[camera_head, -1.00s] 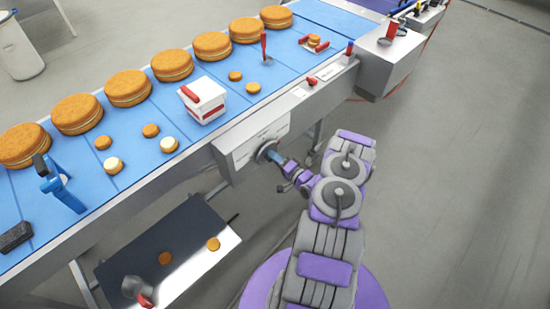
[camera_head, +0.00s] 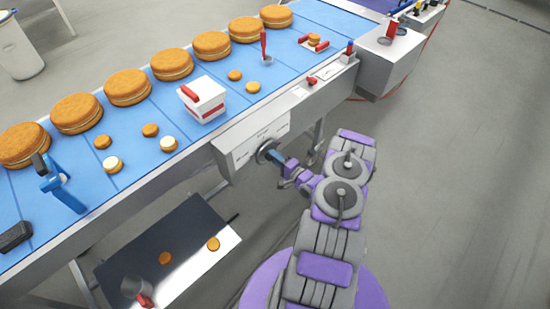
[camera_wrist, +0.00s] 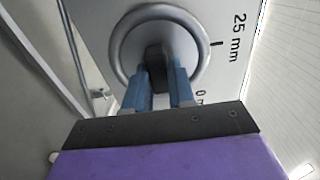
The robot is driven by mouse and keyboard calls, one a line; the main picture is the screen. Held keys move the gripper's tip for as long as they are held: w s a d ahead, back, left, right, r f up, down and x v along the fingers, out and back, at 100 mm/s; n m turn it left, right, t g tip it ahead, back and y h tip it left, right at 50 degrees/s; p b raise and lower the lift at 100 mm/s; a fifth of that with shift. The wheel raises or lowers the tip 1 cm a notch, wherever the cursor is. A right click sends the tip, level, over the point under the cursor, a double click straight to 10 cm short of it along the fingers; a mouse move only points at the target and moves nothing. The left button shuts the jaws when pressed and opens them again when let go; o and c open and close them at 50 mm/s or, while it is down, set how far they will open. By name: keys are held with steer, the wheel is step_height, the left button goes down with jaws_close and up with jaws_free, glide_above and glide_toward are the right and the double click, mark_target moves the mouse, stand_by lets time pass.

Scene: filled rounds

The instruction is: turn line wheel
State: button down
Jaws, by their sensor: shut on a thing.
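The line wheel (camera_wrist: 196,28) is a grey ring on the front panel of the conveyor, with a dark grip piece (camera_wrist: 156,62) at its middle. In the head view the wheel (camera_head: 264,150) is small and partly behind my gripper. My gripper (camera_wrist: 158,80) has two blue fingers on either side of the dark grip piece and is shut on it. In the head view my gripper (camera_head: 277,157) reaches the panel from the right. The panel carries a printed "25 mm" mark (camera_wrist: 238,38) and a lower mark partly hidden.
The blue conveyor belt (camera_head: 225,68) carries several large filled rounds (camera_head: 172,65), small rounds, a white box (camera_head: 204,100) and a blue tool (camera_head: 62,185). A lower tray (camera_head: 165,235) holds two rounds. The floor at the right is clear.

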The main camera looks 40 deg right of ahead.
steer(key=c, duration=1.3)
jaws_free()
steer(key=shift+d+r, duration=0.1)
steer(key=shift+d, duration=0.05)
steer(key=shift+c, duration=0.2)
steer(key=o, duration=0.4)
steer(key=shift+w+d+f, duration=0.15)
steer(key=shift+w+f, duration=0.05)
steer(key=shift+s, duration=0.2)
steer(key=s+p, duration=0.1)
steer(key=s, duration=0.4)
steer(key=s+d+p, duration=0.1)
steer(key=s, duration=0.5)
steer(key=s+p, duration=0.1)
steer(key=s, duration=0.5)
steer(key=shift+d, duration=0.15)
